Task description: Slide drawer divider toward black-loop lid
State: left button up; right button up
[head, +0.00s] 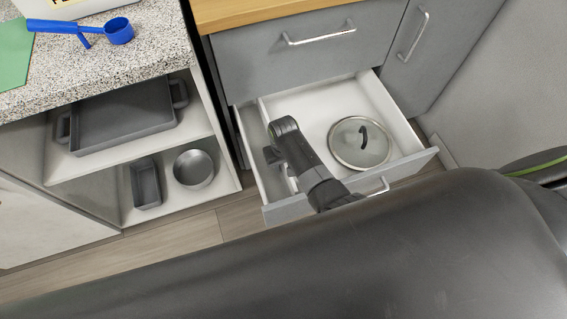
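The open drawer (406,162) has pale inner walls and a grey front. A glass lid (347,152) with a metal rim and a black loop handle (363,136) lies in its wider right part. A thin white divider (264,110) runs front to back near the drawer's left side, leaving a narrow compartment on its left. My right gripper (277,143) reaches down into the drawer at the divider, left of the lid and apart from it. The gripper hides the divider's middle; whether its fingers grip the divider is unclear. My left gripper is not in view.
A speckled counter (150,50) at left holds a blue scoop (119,31) and a green sheet (14,52). Shelves below hold a roasting pan (122,112), a loaf tin (146,184) and a round tin (193,168). A closed drawer (300,62) is above the open one.

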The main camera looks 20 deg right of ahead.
jog(key=shift+c, duration=0.2)
grip_shut()
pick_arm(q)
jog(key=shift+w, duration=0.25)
